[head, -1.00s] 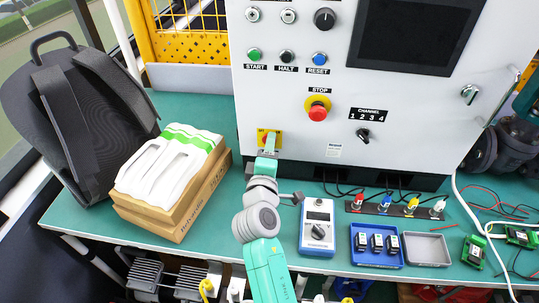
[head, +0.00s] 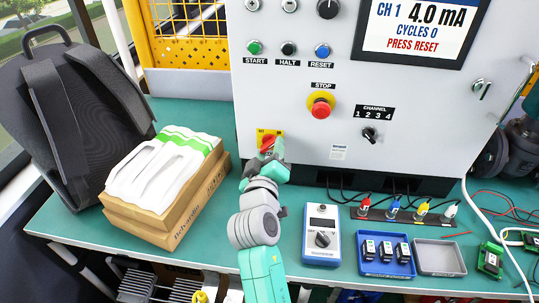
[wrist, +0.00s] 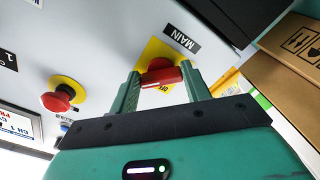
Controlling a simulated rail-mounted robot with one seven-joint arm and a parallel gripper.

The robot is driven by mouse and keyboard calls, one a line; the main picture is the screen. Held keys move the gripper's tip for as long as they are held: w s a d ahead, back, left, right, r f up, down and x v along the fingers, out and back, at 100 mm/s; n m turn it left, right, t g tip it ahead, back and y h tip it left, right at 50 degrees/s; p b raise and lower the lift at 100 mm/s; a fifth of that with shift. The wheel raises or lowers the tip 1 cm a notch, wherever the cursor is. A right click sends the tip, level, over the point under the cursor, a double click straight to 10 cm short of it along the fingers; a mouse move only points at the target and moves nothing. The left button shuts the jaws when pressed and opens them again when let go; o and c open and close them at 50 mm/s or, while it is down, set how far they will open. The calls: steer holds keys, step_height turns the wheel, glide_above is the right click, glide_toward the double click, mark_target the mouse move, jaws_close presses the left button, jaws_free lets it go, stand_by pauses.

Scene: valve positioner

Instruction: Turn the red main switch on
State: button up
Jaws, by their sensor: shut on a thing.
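The red main switch (wrist: 160,76) sits on a yellow plate marked MAIN at the lower left of the panel. In the wrist view its red handle lies between my gripper's fingers (wrist: 159,88), which are shut on it. In the head view the switch (head: 267,143) shows partly, with my gripper (head: 274,153) in front of it. The handle looks slanted in the head view. The panel screen (head: 417,27) is lit and reads CH 1, 4.0 mA, CYCLES 0, PRESS RESET.
A red STOP button (head: 321,108) on yellow is to the right of the switch. START (head: 254,47), HALT (head: 288,48) and RESET (head: 322,51) buttons are above. Cardboard boxes with a white-and-green pack (head: 163,170) stand to the left. A blue-and-white meter (head: 321,236) and blue tray (head: 385,268) are on the bench.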

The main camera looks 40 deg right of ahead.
stand_by(0.5)
steer(key=o, duration=1)
steer(key=p+v, duration=0.2)
steer(key=v, duration=0.6)
steer(key=shift+d, duration=0.1)
